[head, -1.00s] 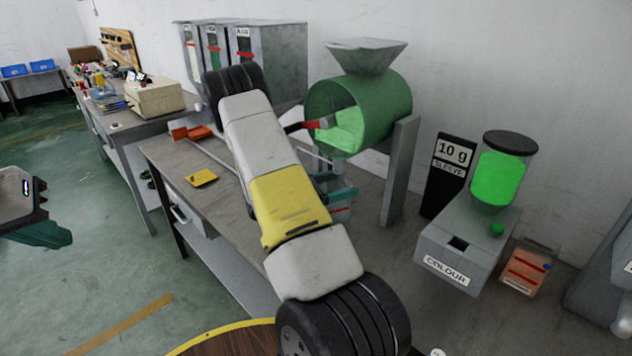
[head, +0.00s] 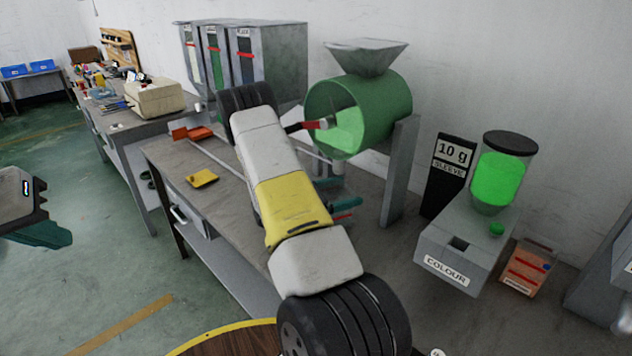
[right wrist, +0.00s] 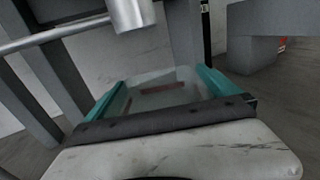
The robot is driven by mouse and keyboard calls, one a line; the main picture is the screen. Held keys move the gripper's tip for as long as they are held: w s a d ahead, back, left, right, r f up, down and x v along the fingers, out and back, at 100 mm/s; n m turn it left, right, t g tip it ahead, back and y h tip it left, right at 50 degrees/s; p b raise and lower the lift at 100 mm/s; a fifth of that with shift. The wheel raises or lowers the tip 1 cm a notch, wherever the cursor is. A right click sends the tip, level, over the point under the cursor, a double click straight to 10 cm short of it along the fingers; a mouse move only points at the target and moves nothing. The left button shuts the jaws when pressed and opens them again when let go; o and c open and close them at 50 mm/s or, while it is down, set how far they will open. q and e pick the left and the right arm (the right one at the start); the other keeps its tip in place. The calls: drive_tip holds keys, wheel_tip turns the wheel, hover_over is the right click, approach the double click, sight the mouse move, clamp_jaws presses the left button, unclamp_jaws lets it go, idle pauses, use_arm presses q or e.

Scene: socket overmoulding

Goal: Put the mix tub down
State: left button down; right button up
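The mix tub (right wrist: 165,90) is a clear, pale tub with dark red marks, seen between the teal fingers in the right wrist view. My right gripper (right wrist: 160,88) has one finger along each side of it and looks shut on it. In the head view my right gripper (head: 340,195) is below the green drum, mostly hidden behind my own arm. The tub is largely hidden there, and I cannot tell whether its base touches the bench. My left gripper (head: 38,232) is at the left edge, away from the bench, partly cut off; its opening is unclear.
The grey bench (head: 235,205) holds the green drum (head: 360,110) on its posts, a yellow piece (head: 202,178) and an orange scoop-like piece (head: 190,133). The colour dispenser (head: 470,240) and a black 10 g sleeve sign (head: 448,172) stand to the right. Bare bench shows at the front left.

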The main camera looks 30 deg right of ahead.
drive_tip(key=shift+r, duration=0.15)
drive_tip(key=w+a, duration=0.1)
drive_tip(key=a, duration=1.1)
drive_tip(key=s+a+r+m+t+y, duration=0.4)
drive_tip(key=s+a+r+m+y, duration=0.4)
drive_tip(key=s+a+r+y, duration=0.2)
drive_tip(key=s+a+r+m+t+y, duration=0.4)
drive_tip(key=s+a+r+m+y, duration=0.4)
drive_tip(key=r, duration=0.7)
drive_tip(key=s+a+y, duration=0.2)
drive_tip(key=s, duration=0.1)
drive_tip(key=shift+s+a+r, duration=0.3)
drive_tip(key=shift+s, duration=0.05)
drive_tip(key=shift+d, duration=0.1)
